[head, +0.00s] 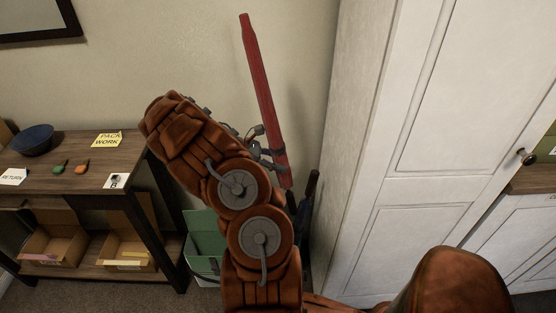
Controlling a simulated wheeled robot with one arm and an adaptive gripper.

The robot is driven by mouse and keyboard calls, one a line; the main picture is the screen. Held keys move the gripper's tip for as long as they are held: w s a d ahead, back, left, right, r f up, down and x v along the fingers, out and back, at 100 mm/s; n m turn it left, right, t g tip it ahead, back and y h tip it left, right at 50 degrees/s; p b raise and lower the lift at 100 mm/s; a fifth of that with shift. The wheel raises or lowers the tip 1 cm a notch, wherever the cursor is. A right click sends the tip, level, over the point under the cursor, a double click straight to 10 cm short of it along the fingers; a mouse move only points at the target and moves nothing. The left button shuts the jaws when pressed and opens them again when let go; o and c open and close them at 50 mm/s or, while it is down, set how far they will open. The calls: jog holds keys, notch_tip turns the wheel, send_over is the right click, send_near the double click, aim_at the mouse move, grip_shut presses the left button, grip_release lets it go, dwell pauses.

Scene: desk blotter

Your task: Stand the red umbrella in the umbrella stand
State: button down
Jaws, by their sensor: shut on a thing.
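The red umbrella (263,90) is furled and long, and it is held nearly upright with its upper end leaning a little left. My gripper (271,158) is shut on it near its lower end, partly hidden by my arm. A dark, narrow upright thing (308,190) shows behind and below the umbrella's lower end, beside the white cabinet. It may be the umbrella stand or something standing in it; my arm hides most of that spot, so I cannot tell. The umbrella's lower end appears above it.
A white cabinet (455,90) stands close on the right.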

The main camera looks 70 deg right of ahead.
jog(key=shift+s+a+f+b, duration=0.1)
jog(key=shift+f+b, duration=1.2)
jog(key=shift+f, duration=2.3)
jog(key=c, duration=1)
grip_release()
jog(key=o, duration=0.5)
jog(key=shift+r, duration=0.2)
jog(key=shift+r, duration=0.1)
jog(key=v, duration=1.2)
